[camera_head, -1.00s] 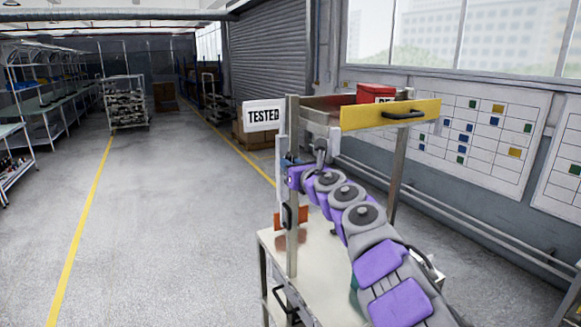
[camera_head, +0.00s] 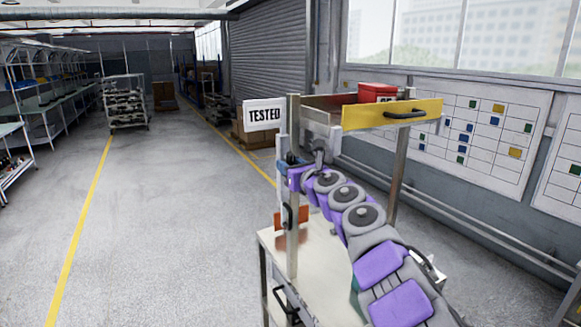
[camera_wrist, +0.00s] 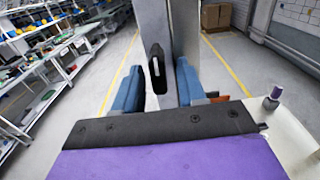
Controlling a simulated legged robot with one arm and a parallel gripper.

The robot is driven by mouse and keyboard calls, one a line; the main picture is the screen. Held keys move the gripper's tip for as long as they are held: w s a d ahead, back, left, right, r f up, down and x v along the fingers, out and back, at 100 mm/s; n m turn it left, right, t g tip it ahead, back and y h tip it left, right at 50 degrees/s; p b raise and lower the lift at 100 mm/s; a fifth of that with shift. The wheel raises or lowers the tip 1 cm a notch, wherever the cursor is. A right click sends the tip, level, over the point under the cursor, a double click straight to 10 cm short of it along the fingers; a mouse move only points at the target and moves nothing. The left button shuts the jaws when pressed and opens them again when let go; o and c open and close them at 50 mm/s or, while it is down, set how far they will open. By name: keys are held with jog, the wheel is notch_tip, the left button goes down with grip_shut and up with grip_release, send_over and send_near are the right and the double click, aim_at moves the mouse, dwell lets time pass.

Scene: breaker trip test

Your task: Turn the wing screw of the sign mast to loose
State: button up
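The sign mast (camera_head: 293,120) is a grey upright post bearing a white TESTED sign (camera_head: 264,115). In the wrist view the mast (camera_wrist: 185,28) stands straight ahead, with the black wing screw (camera_wrist: 155,62) upright on its near face. My gripper (camera_wrist: 158,82) has its two blue fingers apart, one on each side of the wing screw, with gaps showing. I cannot tell how deep the fingertips reach along it. In the head view my gripper (camera_head: 287,166) is at the mast below the sign, and its fingers are mostly hidden.
A metal cart (camera_head: 318,260) stands under the arm. A yellow-fronted drawer (camera_head: 420,112) with a black handle and a red box (camera_head: 376,92) are right of the mast. An orange piece (camera_head: 303,215) is lower by the mast. The floor at left (camera_head: 150,220) is clear.

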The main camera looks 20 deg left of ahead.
jog(key=shift+d, duration=0.2)
jog(key=shift+s+d+b, duration=0.1)
jog(key=shift+d+b, duration=0.05)
jog(key=shift+b, duration=0.3)
jog(key=b+v, duration=0.9)
jog(key=v, duration=0.7)
jog(key=shift+s+b, duration=0.4)
jog(key=shift+d, duration=0.15)
